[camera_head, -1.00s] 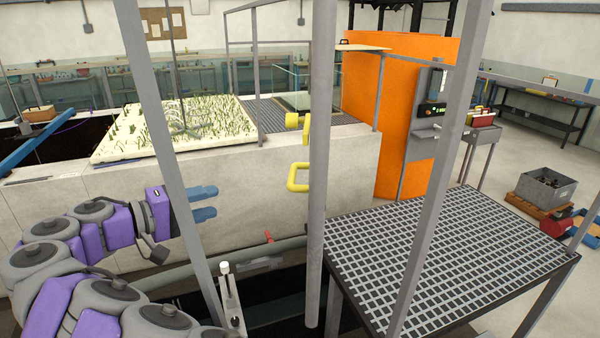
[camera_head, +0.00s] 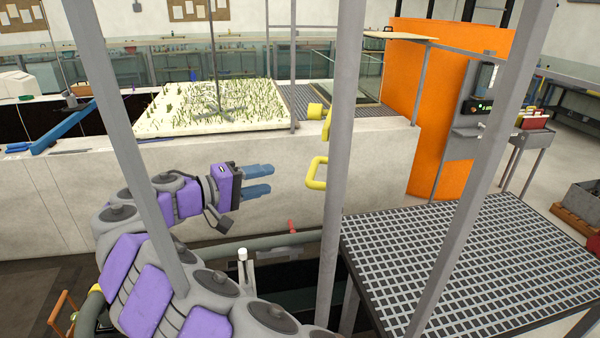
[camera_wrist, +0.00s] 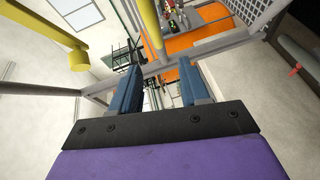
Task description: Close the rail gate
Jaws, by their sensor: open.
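My gripper (camera_head: 260,181) has two blue fingers, open and empty, pointing right in the head view. A yellow loop handle (camera_head: 316,172) is just right of the fingertips, with a visible gap between them. A yellow round knob (camera_head: 315,110) is above it. Both sit beside a grey upright post (camera_head: 342,150), which partly hides what they are fixed to. In the wrist view, a yellow bar (camera_wrist: 150,24) runs above and between the open fingers (camera_wrist: 158,86), and a yellow cylinder (camera_wrist: 78,60) is at upper left. I cannot clearly make out the gate's full frame.
Another grey post (camera_head: 115,130) crosses in front of my arm. A grated platform (camera_head: 470,260) is at right, and a low concrete wall (camera_head: 260,190) is behind my gripper. A dark opening (camera_head: 300,290) and pipe (camera_head: 215,246) lie below. An orange panel (camera_head: 430,120) stands behind.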

